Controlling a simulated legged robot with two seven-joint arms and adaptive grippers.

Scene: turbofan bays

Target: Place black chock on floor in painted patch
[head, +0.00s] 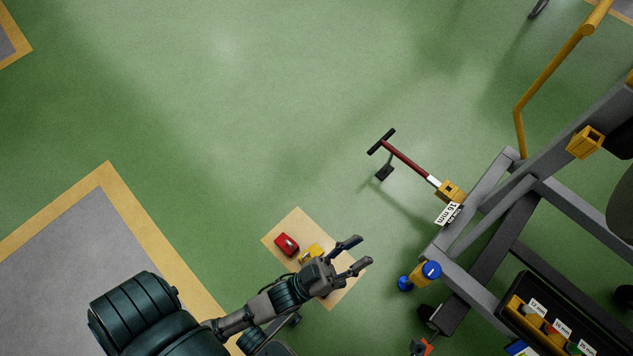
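The painted patch (344,292) is a tan rectangle on the green floor, low in the middle of the head view. A red chock-like block (286,244) and a yellow one (311,253) sit on it; the gripper partly covers the yellow one. My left gripper (353,255) is over the patch's right part, fingers apart, with nothing visible between them. My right gripper is out of view.
A grey-framed cart (473,203) with a yellow rail (547,78) stands at right. A red-shafted T-handle tool (405,158) sticks out from its 16 mm holder. A blue-capped item (431,270) and a labelled tray (535,290) are below. Open green floor lies upper left.

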